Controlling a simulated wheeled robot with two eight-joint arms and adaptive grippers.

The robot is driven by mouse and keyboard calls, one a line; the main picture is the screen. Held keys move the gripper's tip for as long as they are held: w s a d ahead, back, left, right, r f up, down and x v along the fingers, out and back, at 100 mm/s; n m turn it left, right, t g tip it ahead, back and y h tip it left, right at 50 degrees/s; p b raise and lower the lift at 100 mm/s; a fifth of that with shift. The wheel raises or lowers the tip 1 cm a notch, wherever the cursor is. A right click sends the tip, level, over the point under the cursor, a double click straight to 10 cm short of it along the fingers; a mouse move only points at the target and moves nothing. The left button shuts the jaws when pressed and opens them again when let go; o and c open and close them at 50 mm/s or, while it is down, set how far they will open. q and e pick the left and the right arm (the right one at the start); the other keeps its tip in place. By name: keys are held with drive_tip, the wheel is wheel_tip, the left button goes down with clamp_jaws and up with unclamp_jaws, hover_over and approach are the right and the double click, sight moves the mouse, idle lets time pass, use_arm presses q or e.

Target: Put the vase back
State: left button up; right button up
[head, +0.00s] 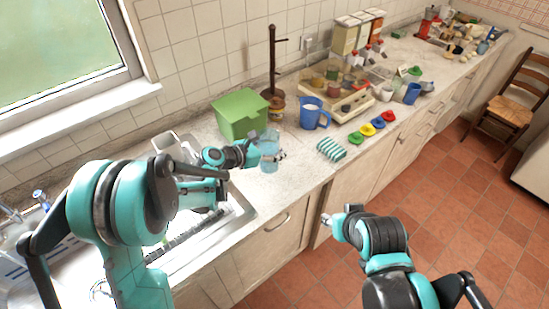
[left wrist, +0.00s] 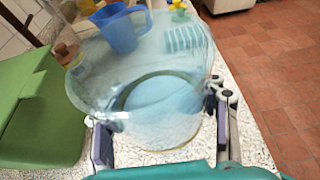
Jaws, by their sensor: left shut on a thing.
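The vase (head: 268,144) is clear, pale blue glass and looks upright over the counter's front part, between the sink and the striped cloth. My left gripper (head: 266,156) is shut on it. In the left wrist view the vase (left wrist: 150,112) fills the middle, with a finger of my left gripper (left wrist: 160,122) on each side. I cannot tell whether its base touches the counter. My right gripper (head: 329,219) is in front of the cabinets, away from the vase; its fingers are too small to judge.
A green box (head: 240,116) stands behind the vase, with a blue mug (head: 309,117) to the right. A striped cloth (head: 331,149) and coloured flower-shaped pieces (head: 367,129) lie near the edge. A brown stand (head: 272,70) rises at the back. The sink (head: 238,212) is left.

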use_arm(q)
drive_tip(key=shift+w+a+f, duration=0.3)
drive_tip(key=shift+w, duration=0.05)
drive_tip(key=shift+f+b, duration=0.8)
drive_tip(key=shift+f, duration=1.2)
drive_tip(key=shift+r, duration=0.1)
drive_tip(key=o, duration=1.6)
drive_tip(key=shift+f, duration=0.2)
drive_tip(key=shift+r, duration=0.15)
